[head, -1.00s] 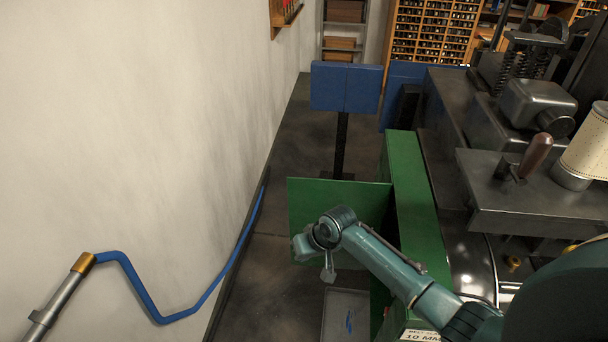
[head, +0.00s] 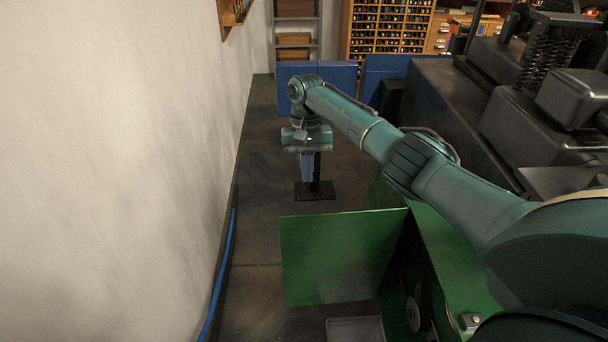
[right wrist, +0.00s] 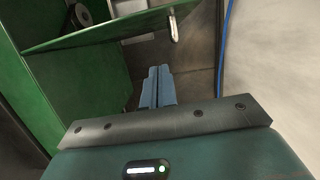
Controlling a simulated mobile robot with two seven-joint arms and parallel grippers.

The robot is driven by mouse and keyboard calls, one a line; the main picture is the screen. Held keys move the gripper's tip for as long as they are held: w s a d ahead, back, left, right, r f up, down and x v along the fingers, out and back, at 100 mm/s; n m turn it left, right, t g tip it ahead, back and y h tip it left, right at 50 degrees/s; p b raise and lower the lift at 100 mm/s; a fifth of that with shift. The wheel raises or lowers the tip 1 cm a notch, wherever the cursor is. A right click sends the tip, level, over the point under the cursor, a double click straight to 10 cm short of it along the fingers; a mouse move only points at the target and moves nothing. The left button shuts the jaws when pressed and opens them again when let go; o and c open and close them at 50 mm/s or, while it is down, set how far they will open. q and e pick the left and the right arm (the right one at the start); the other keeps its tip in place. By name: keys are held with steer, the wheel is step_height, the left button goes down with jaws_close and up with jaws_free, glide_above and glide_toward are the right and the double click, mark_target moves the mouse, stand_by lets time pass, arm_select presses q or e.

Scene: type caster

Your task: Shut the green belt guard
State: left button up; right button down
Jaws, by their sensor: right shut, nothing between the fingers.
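The green belt guard (head: 338,258) is a flat panel standing open, jutting left from the green housing (head: 458,262) in the head view. Its inner side and a pulley inside the housing (head: 413,313) show. In the right wrist view the guard (right wrist: 105,30) crosses the top, with a pale handle (right wrist: 174,27) at its edge. My right gripper (head: 307,178) hangs pointing down beyond the guard, apart from it in the picture. Its blue fingers (right wrist: 158,88) are together and empty. My left gripper is not in view.
A wall with a blue hose (head: 222,270) along its foot is on the left. A grey tray (head: 355,329) lies on the floor by the housing. Dark machinery fills the right. Floor between wall and guard is clear.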

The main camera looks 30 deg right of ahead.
steer(key=s+a+f+p, duration=0.1)
steer(key=s+a+f, duration=0.1)
steer(key=s+f, duration=0.3)
steer(key=shift+x, duration=1.35)
steer(key=shift+a, duration=0.1)
